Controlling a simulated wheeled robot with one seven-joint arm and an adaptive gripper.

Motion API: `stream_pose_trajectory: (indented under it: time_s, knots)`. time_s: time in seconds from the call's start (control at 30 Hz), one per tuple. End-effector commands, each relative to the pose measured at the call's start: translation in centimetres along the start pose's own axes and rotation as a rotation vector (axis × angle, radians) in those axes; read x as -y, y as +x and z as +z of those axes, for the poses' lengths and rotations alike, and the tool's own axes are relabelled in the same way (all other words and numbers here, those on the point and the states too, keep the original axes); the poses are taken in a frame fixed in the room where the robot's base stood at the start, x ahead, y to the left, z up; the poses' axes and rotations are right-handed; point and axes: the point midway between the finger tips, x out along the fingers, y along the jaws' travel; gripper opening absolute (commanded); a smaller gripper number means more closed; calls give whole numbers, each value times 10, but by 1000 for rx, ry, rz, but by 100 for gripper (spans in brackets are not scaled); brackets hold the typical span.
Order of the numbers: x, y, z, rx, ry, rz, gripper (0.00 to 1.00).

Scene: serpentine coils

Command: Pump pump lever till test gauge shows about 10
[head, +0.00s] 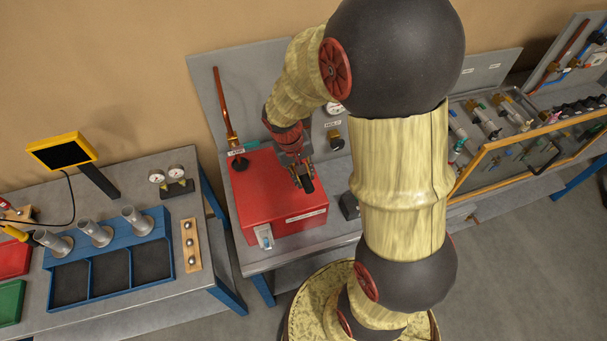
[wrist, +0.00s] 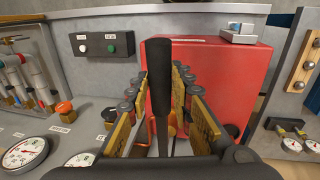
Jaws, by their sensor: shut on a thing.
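The pump is a red box (head: 272,196) on the grey bench, and it also fills the middle right of the wrist view (wrist: 225,85). Its lever has a black grip (head: 307,185); in the wrist view the grip (wrist: 160,75) stands between my fingers on a thin metal rod. My gripper (head: 298,170) is shut on the lever grip, above the red box. A white round gauge (head: 334,108) shows on the back panel, partly hidden by my arm. Two gauges show at the lower left of the wrist view (wrist: 25,153) (wrist: 80,160). Their labels and readings are too small to tell.
An orange-capped knob (wrist: 64,108) is near the gauges. A left-hand bench holds a blue rack (head: 110,262) and two small gauges (head: 167,177). A yellow-framed case (head: 530,145) stands at right.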

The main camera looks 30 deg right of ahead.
Motion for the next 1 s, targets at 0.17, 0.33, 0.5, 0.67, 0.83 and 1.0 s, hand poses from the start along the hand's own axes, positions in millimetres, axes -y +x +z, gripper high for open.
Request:
stream_pose_trajectory:
  time_s: [0.17,0.33,0.5,0.67,0.83,1.0]
  knots:
    - [0,0,0,-1,0,0,0]
    - [0,2,0,-6,1,0,0]
    - [3,14,1,-39,7,1,0]
    - [5,26,2,-80,15,3,0]
    - [8,37,4,-121,24,3,0]
    - [8,42,5,-148,28,5,0]
